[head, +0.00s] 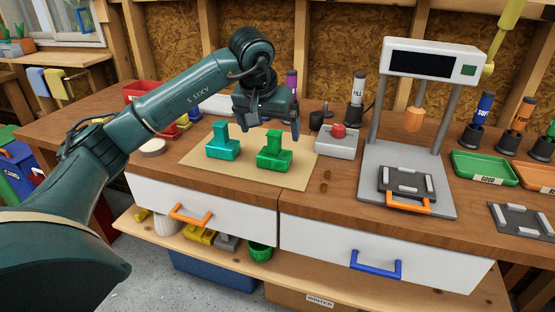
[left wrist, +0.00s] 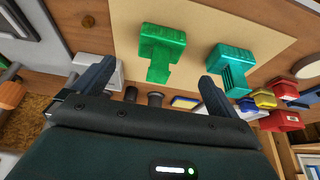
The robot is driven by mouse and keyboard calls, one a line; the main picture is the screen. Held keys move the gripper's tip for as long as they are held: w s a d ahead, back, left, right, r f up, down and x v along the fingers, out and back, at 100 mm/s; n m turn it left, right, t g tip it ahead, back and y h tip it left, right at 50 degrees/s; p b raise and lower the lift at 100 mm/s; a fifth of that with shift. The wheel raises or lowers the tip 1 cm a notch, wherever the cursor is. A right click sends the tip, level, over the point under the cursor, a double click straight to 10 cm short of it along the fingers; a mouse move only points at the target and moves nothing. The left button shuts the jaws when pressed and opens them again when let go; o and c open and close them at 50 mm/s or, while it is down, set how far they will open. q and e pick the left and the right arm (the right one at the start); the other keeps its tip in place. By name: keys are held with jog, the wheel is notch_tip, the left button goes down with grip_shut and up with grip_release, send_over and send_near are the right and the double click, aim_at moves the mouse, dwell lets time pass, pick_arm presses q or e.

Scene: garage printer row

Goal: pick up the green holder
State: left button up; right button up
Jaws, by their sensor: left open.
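The green holder (head: 275,151) stands upright on a tan mat (head: 205,167) on the workbench, to the right of a similar teal holder (head: 222,145). My left gripper (head: 272,128) is open and empty, above and behind the green holder in the head view. In the left wrist view the green holder (left wrist: 161,52) shows beyond and between the two spread fingers (left wrist: 151,80), apart from them. The teal holder (left wrist: 231,67) shows there near the right-hand finger. My right gripper is not in view.
A grey box with a red button (head: 338,140) stands right of the mat. A printer frame (head: 412,170) with a plate stands further right, beside a green tray (head: 484,168). Dark cylinders stand behind the mat.

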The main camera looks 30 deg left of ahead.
aim_at(272, 147)
pick_arm(q)
jog(key=x, duration=0.9)
jog(key=shift+a+f, duration=0.1)
jog(key=shift+f, duration=0.25)
jog(key=c, duration=1.1)
jog(key=shift+r, duration=0.1)
